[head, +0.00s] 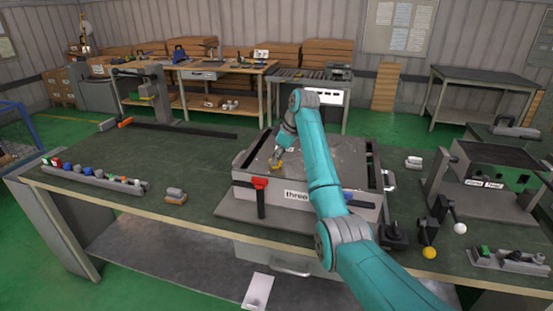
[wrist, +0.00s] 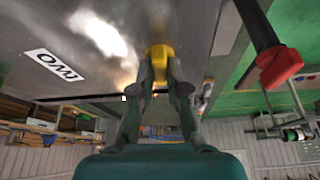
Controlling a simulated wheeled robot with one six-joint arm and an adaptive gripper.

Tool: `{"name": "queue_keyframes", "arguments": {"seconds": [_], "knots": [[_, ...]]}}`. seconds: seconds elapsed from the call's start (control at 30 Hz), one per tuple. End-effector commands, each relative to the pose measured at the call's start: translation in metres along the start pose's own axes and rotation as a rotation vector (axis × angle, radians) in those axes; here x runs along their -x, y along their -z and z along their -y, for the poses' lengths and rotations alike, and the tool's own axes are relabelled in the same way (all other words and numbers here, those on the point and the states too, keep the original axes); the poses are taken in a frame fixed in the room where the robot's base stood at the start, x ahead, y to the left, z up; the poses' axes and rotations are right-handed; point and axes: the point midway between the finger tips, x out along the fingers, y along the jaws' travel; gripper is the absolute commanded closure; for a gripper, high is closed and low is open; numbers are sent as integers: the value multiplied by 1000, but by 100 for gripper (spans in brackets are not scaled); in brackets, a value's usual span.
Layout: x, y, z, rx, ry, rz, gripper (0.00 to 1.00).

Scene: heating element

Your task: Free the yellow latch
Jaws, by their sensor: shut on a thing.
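The yellow latch (head: 277,166) is a small yellow piece on the top of the grey box (head: 330,158), near its left side. In the wrist view the yellow latch (wrist: 160,53) sits between the fingertips of my gripper (wrist: 160,72), which is shut on it. In the head view my gripper (head: 280,155) comes down onto the box top, and my arm covers part of the box. The latch's lower part is hidden by the fingers.
A row of small parts (head: 95,175) lies left.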

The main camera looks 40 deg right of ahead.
Motion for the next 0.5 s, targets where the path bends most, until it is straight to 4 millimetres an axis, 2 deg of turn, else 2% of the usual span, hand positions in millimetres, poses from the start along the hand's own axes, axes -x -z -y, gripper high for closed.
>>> {"name": "queue_keyframes", "arguments": {"seconds": [0.5], "knots": [[0, 0, -1, 126, 53, 1, 100]]}}
